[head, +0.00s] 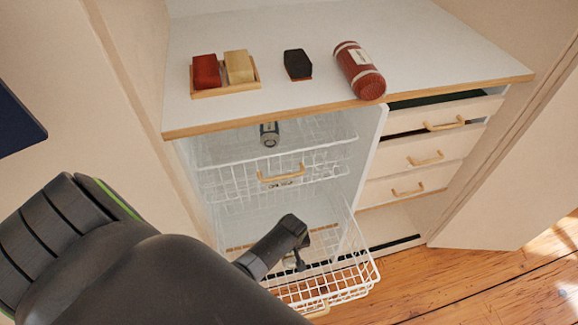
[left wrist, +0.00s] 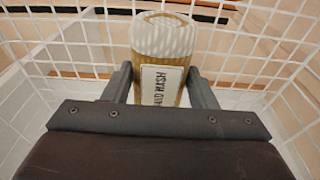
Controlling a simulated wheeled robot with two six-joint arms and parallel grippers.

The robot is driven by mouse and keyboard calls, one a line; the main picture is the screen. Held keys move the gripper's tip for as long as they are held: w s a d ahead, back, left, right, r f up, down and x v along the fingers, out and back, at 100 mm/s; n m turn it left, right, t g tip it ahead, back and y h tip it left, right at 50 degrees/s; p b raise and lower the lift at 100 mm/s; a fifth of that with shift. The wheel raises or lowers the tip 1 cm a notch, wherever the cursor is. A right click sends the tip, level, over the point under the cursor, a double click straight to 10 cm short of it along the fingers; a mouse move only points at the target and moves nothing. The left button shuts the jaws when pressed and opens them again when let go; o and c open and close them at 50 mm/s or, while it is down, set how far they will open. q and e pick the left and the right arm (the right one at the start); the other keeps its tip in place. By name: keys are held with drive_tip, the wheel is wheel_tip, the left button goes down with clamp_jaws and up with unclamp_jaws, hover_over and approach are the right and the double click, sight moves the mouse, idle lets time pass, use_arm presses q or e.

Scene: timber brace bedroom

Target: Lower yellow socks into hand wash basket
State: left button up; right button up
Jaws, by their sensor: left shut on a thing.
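The yellow socks (left wrist: 165,42) show in the left wrist view as an upright roll with a pale ribbed top, yellowish sides and a white label reading roughly "HAND WASH". My left gripper (left wrist: 162,84) is shut on the roll, one finger on each side. White wire mesh surrounds them in that view. In the head view my left gripper (head: 300,258) reaches down inside the pulled-out lower wire basket (head: 358,272); the socks are mostly hidden there. I cannot tell whether the roll touches the basket floor. My right gripper is not in view.
Above is another wire basket (head: 222,186) with a wooden handle and a grey roll (head: 269,134) inside. The white counter (head: 430,50) holds a tray (head: 225,90) with red and tan blocks, a black block (head: 298,64) and a red roll (head: 359,70). Drawers (head: 415,155) stand right.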

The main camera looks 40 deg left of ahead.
sight(291, 256)
use_arm(q)
drive_tip(key=shift+f+b, duration=0.4)
drive_tip(key=shift+f, duration=0.1)
idle(0.3)
drive_tip(key=o, duration=1.1)
drive_tip(key=shift+c, duration=0.2)
wheel_tip(291, 256, up, 17)
drive_tip(key=s+d+p, duration=0.1)
drive_tip(key=d+p, duration=0.1)
drive_tip(key=p, duration=0.2)
drive_tip(key=shift+s+r+p, duration=0.15)
drive_tip(key=shift+s+p, duration=0.2)
